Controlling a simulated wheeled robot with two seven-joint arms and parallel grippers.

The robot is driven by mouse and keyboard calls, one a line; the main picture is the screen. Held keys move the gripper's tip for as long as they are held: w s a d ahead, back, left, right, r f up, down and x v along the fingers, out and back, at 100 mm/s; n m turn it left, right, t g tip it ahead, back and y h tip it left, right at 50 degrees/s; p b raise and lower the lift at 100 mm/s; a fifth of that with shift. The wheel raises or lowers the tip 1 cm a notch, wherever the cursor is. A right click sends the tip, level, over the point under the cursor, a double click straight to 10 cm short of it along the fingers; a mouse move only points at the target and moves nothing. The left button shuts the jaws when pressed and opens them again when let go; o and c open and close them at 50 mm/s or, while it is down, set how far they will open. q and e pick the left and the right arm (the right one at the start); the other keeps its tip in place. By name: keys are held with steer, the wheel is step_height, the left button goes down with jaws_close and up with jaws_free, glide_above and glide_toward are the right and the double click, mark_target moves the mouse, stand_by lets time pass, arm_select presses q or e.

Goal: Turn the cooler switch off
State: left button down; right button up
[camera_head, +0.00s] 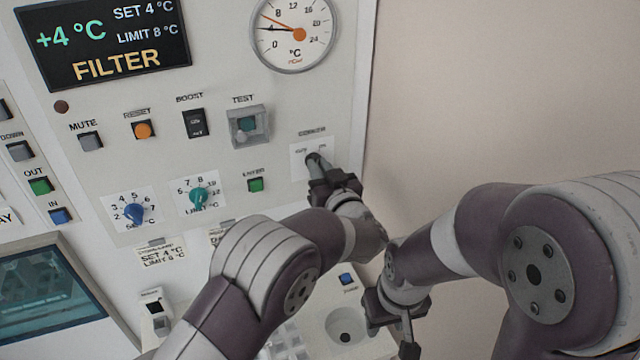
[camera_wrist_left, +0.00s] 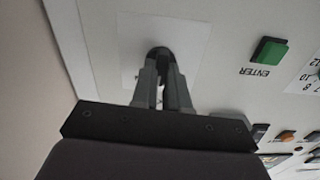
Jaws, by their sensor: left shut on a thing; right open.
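The cooler switch is a small black knob (camera_head: 313,158) on a white plate at the right side of the panel. Its small lettering is too blurred to read surely. My left gripper (camera_head: 322,172) is shut on the knob. In the left wrist view the dark knob (camera_wrist_left: 160,54) sits between the fingertips of my left gripper (camera_wrist_left: 163,72). The fingers hide much of it, so I cannot tell which way it points. My right gripper (camera_head: 408,343) is open and empty, low in the head view and away from the panel.
A green ENTER button (camera_head: 255,184) and a covered TEST switch (camera_head: 248,126) are left of the knob. Two dials (camera_head: 198,195) and (camera_head: 135,212) sit further left. A round gauge (camera_head: 293,32) is above. Plain wall (camera_head: 480,90) is at right.

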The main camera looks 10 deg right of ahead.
arm_select(q)
steer(key=shift+f+n+b, duration=0.15)
steer(key=shift+n+b, duration=2.05)
steer(key=shift+b, duration=0.25)
steer(key=shift+f+n+b, duration=0.1)
steer(key=shift+n+b, duration=2.1)
steer(key=shift+b, duration=0.25)
steer(key=c, duration=1.1)
jaws_free()
steer(key=shift+c, duration=0.2)
steer(key=shift+s+r, duration=0.1)
steer(key=shift+r, duration=0.05)
steer(key=shift+a, duration=0.1)
